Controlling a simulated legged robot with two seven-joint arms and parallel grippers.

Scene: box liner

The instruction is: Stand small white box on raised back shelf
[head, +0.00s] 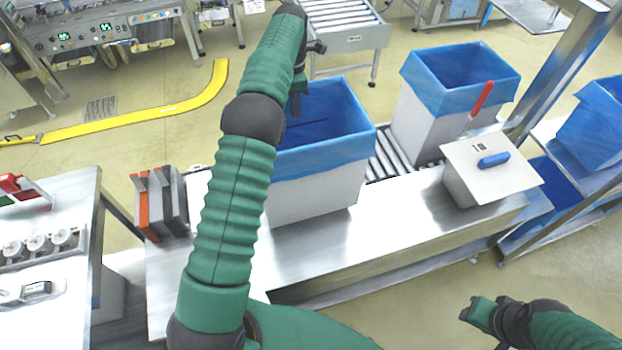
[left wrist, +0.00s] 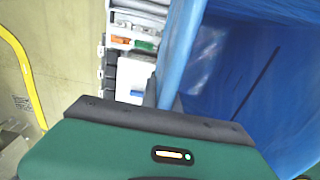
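My left arm reaches across the bench, and its gripper (head: 297,98) points down at the rim of the near blue-lined white box (head: 318,193). Its green body fills the bottom of the left wrist view, with a dark finger beside the blue liner (left wrist: 184,50); the finger gap is hidden. A white object with a blue patch (left wrist: 134,75) lies beyond, perhaps the small white box; I cannot be sure. No raised back shelf is clearly identifiable. My right gripper (head: 480,310) hangs at the lower right, away from the bench, with no object visible at it.
A second blue-lined box (head: 430,125) stands on rollers behind the steel bench (head: 400,225). A white panel (head: 488,180) with a blue handle sits at the bench's right. Grey and orange upright dividers (head: 160,203) stand at the left. A metal post rises at the right. The bench middle is clear.

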